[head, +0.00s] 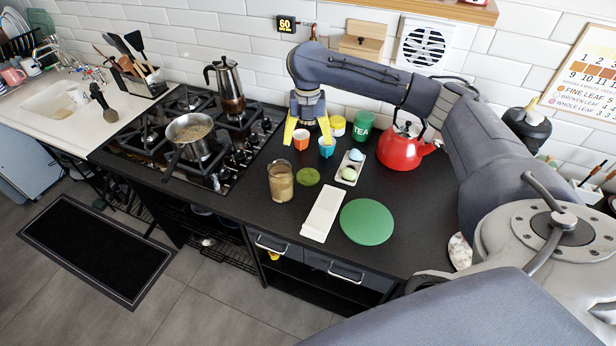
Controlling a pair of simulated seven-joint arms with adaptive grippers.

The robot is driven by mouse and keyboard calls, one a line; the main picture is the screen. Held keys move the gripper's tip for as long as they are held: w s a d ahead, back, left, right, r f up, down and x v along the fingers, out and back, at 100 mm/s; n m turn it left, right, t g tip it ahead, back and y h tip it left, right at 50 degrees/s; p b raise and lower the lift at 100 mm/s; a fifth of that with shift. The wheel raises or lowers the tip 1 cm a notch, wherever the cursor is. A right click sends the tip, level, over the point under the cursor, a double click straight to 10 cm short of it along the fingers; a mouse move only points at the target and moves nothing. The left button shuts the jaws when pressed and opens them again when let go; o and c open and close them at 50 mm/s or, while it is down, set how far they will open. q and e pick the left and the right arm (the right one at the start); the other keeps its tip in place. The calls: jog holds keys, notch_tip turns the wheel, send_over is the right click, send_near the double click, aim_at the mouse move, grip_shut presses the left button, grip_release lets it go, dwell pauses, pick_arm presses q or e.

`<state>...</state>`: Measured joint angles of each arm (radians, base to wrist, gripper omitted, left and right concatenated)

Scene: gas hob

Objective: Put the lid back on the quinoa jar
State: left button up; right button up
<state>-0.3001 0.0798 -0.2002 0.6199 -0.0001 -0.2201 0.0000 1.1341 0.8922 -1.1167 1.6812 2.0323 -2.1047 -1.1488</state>
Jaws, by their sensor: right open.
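A glass jar (281,183) with tan contents stands upright on the dark counter, right of the hob, and its top looks uncovered. A small green disc (308,177), which looks like the lid, lies flat on the counter just right of the jar. My right gripper (307,128) is open, its yellow fingers pointing down. It is behind the jar and disc in the picture, near an orange cup (301,140) and a blue cup (327,148). I cannot tell how high it is above the cups. My left gripper is not in view.
A white board (323,212) and a large green round mat (367,222) lie in front. An egg tray (349,167), yellow-lidded jar (337,126), green tea tin (362,126) and red kettle (400,152) stand right of the cups. A saucepan (196,141) is on the hob.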

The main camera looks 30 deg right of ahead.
send_over(308, 176)
notch_tip(308, 176, down, 11)
jog(key=shift+r, duration=0.1)
dwell(0.5)
jog(key=shift+s+f, duration=0.1)
jog(key=shift+f, duration=2.5)
jog(key=c, duration=0.8)
jog(key=shift+r, duration=0.15)
notch_tip(308, 176, up, 20)
jog(key=shift+f, duration=0.1)
